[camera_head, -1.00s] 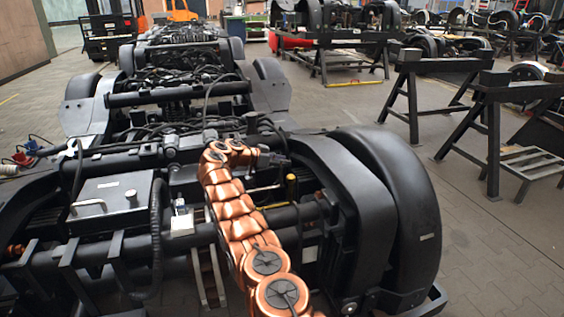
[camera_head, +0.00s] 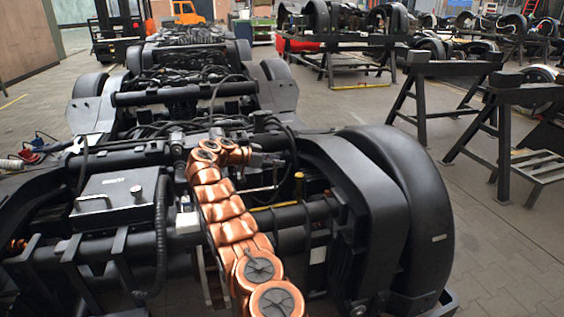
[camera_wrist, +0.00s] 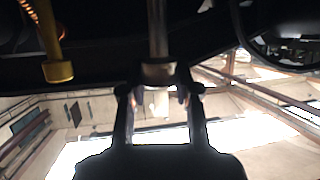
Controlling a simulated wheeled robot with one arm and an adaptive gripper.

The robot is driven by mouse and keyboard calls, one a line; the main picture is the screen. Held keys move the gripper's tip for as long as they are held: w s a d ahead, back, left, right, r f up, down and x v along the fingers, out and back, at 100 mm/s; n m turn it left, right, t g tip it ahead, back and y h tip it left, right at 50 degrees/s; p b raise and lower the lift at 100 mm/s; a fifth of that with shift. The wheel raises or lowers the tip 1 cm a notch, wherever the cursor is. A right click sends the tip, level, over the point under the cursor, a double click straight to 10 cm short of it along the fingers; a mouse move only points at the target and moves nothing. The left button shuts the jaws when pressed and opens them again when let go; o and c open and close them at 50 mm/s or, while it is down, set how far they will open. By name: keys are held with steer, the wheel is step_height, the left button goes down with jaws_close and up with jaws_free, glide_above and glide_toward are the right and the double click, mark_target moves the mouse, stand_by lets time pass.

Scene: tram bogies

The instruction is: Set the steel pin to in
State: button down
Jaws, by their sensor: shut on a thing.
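In the wrist view, the steel pin (camera_wrist: 157,28) is a grey rod running down from the dark underside of the machine, with a wider collar at its end. My gripper (camera_wrist: 158,92) is shut on that collar end, one finger at each side. The pin's other end is hidden in the dark part above, so I cannot tell how deep it sits. In the head view, my gripper is dark against the black frame behind the copper arm, and the pin cannot be made out.
A yellow rod (camera_wrist: 57,68) hangs left of the pin in the wrist view. A grey box (camera_head: 115,195) lies left.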

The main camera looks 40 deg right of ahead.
steer(key=w+a+p, duration=0.1)
steer(key=a+p, duration=0.1)
steer(key=w+a+p, duration=0.1)
steer(key=p, duration=0.2)
steer(key=shift+a, duration=0.4)
steer(key=c, duration=0.8)
jaws_free()
steer(key=shift+s+d+b, duration=0.1)
steer(key=shift+d+b, duration=0.1)
steer(key=shift+b, duration=0.2)
